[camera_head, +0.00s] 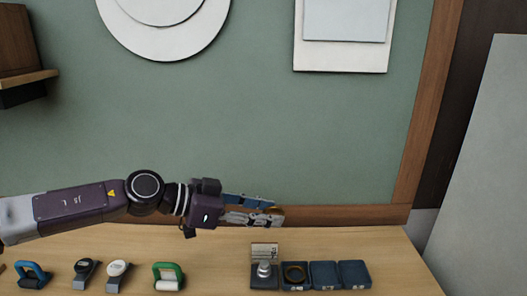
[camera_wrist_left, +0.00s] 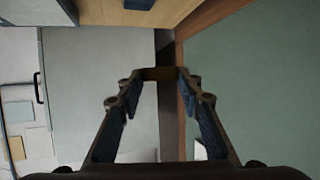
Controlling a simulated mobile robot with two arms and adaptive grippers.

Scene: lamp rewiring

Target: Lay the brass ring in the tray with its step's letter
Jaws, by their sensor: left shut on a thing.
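My left gripper (camera_head: 276,213) is in the air above the back of the bench, shut on a thin brass-brown piece. In the left wrist view, this piece, which looks like the brass ring (camera_wrist_left: 160,74) seen edge-on, spans the gap between the fingertips. Its round shape is not visible. On the bench below stands a row of small dark trays. The leftmost tray (camera_head: 257,283) holds a silver part (camera_head: 264,269). The second tray (camera_head: 296,287) holds a brassy ring-shaped piece (camera_head: 295,272). The third tray (camera_head: 323,274) and the fourth tray (camera_head: 354,273) look empty. Their letters are too small to read.
A small printed card (camera_head: 264,250) stands behind the leftmost tray. The bench (camera_head: 400,260) is clear right of the trays. The right gripper is out of view.

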